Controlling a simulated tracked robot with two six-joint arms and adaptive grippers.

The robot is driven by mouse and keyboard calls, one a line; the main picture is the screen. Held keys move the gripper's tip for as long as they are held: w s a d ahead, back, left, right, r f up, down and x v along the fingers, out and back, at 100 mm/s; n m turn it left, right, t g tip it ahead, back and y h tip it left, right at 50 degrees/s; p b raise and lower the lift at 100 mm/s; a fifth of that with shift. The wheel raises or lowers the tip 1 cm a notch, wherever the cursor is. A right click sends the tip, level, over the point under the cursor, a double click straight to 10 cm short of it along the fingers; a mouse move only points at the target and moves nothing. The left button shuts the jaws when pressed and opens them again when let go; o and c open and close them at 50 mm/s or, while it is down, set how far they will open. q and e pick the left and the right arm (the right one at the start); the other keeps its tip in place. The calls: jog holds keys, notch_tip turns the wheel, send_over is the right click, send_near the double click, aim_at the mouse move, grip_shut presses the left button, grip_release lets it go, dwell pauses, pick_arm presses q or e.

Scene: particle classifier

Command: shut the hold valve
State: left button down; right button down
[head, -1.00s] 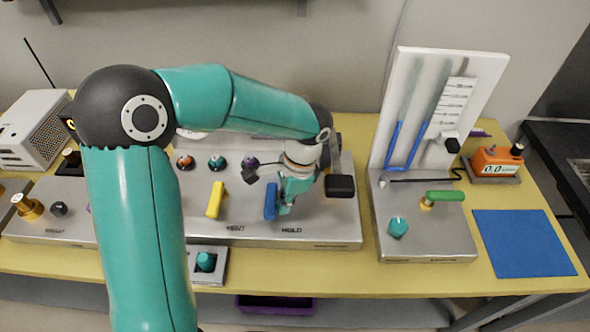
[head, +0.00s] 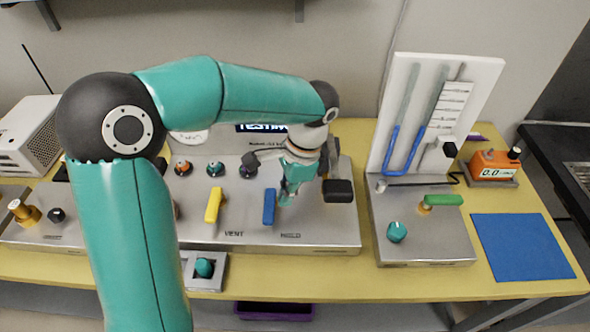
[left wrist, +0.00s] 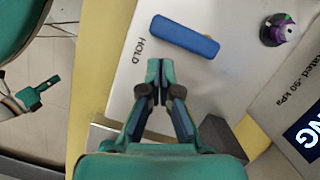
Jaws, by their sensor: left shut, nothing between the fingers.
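The hold valve's blue handle (head: 269,206) points front to back on the grey panel, above the HOLD label. It also shows in the left wrist view (left wrist: 185,36), whole and with nothing on it. My left gripper (head: 285,201) is shut and empty just right of the handle. In the left wrist view its closed fingertips (left wrist: 159,68) are apart from the handle in the picture; their height over the panel is hard to tell. What looks like my right gripper (left wrist: 40,92) shows at the left edge of the left wrist view, over the floor, its fingers unclear.
The yellow vent handle (head: 214,205) stands left of the blue one. Several knobs and a lit display (head: 262,128) are behind. To the right stand a tube board (head: 400,85), a green handle (head: 443,200) and a blue mat (head: 522,246). A teal-button box (head: 191,280) sits in front.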

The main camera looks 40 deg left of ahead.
pick_arm(q)
jog(key=v, duration=0.7)
jog(key=shift+w+d, duration=0.1)
jog(key=shift+w, duration=0.05)
